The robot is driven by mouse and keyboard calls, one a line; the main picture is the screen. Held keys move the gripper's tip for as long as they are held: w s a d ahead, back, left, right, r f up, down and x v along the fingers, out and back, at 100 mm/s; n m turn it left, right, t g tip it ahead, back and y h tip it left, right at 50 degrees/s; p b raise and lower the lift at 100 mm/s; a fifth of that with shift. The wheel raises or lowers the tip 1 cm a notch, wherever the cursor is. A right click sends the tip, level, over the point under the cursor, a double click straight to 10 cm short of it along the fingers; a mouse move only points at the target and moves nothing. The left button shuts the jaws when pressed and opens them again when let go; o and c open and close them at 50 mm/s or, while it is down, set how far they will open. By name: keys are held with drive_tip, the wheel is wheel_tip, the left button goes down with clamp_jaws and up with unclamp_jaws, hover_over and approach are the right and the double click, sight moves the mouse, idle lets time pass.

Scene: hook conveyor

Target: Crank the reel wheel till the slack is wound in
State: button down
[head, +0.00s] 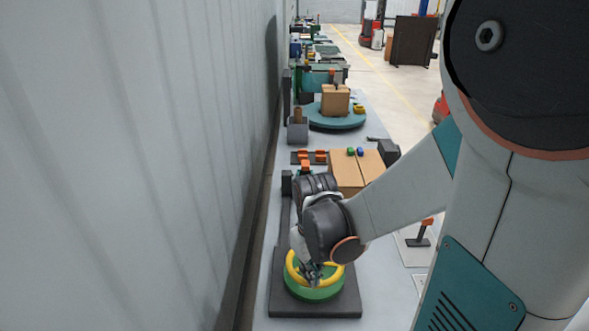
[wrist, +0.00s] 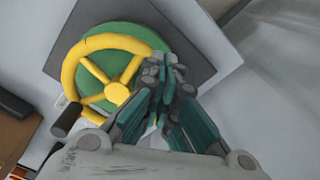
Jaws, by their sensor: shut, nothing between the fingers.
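The yellow reel wheel (wrist: 98,44) has spokes, a round hub and a dark crank handle (wrist: 67,120) at its lower left rim in the wrist view. It sits over a green drum (wrist: 125,66) on a dark base plate (wrist: 190,25). In the head view the wheel (head: 291,268) is at the bottom middle, partly hidden by my arm. My gripper (wrist: 163,68) is shut and empty, its fingertips at the wheel's right rim, across from the handle. I cannot tell whether they touch the rim. The tip also shows in the head view (head: 313,275). No slack line is clearly visible.
A ribbed grey wall (head: 140,170) runs close along the left. Cardboard boxes (head: 346,175) and orange fittings (head: 305,158) stand behind the reel. Further back is a teal turntable (head: 335,121) bearing a box. Bare floor (head: 375,80) shows at the back right.

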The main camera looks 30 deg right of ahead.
sight(336, 275)
drive_tip(key=shift+s+d, duration=0.5)
drive_tip(key=shift+d, duration=0.3)
drive_tip(key=shift+s+d, duration=0.45)
drive_tip(key=shift+d, duration=0.3)
drive_tip(key=shift+d, duration=1.85)
drive_tip(key=shift+w+d+b, duration=0.3)
drive_tip(key=shift+w+d, duration=0.15)
drive_tip(key=shift+d, duration=0.35)
drive_tip(key=shift+w+d+b, duration=0.25)
drive_tip(key=shift+w+d, duration=0.15)
drive_tip(key=shift+d, duration=0.4)
